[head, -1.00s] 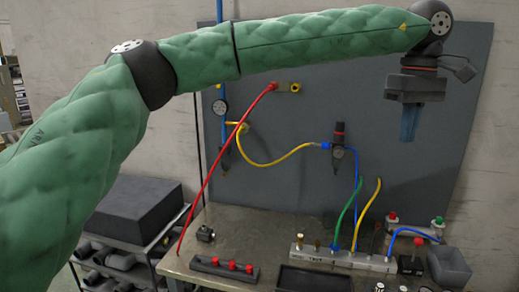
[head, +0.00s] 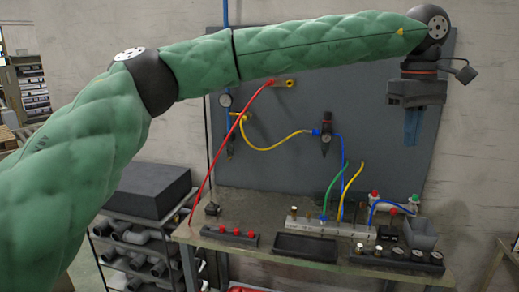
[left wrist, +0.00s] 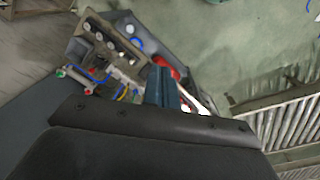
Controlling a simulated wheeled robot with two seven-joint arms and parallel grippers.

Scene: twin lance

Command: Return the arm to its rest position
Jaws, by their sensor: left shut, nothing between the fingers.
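My left arm comes in from the left in its green quilted sleeve and reaches across the top of the head view. My left gripper (head: 412,128) hangs at the upper right with its blue fingers pointing down. The fingers are shut with nothing between them, well above the workbench (head: 270,208). In the left wrist view the shut blue fingers (left wrist: 160,86) point away from the camera, with the bench far beyond them. My right gripper is in neither view.
A manifold block (head: 345,229), a black tray (head: 306,247) and a grey bin (head: 421,233) stand on the bench. A shelf cart with a dark box (head: 150,190) stands left.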

